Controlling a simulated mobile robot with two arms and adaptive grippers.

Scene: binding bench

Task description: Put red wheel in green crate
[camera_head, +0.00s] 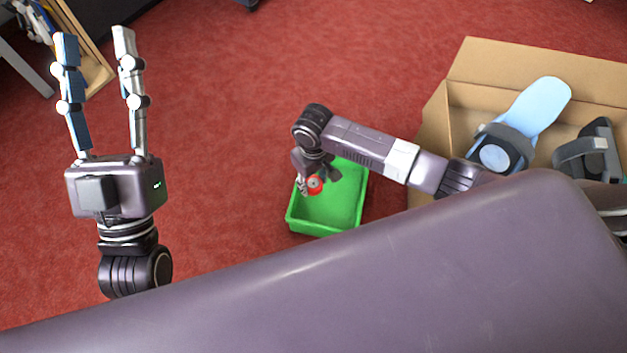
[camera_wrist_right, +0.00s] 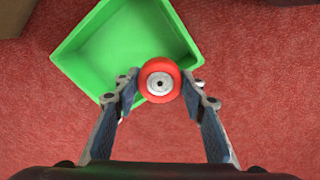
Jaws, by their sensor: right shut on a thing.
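The red wheel (camera_head: 315,183) has a pale hub and is held in my right gripper (camera_head: 308,186). In the right wrist view the red wheel (camera_wrist_right: 160,80) sits between the two fingertips of the right gripper (camera_wrist_right: 160,84), which is shut on it. The green crate (camera_head: 330,231) lies on the red floor below the right gripper. In the right wrist view the green crate (camera_wrist_right: 97,85) is behind the wheel, which overlaps its near right corner. The crate's visible inside looks empty. My left gripper (camera_head: 94,38) is open and empty at the far left, away from the crate.
A cardboard box (camera_head: 480,62) at the right holds a light blue item (camera_head: 541,103) and a dark grey item (camera_head: 590,152). Wooden and metal furniture parts (camera_head: 85,50) stand at the upper left. Red carpet between them is clear.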

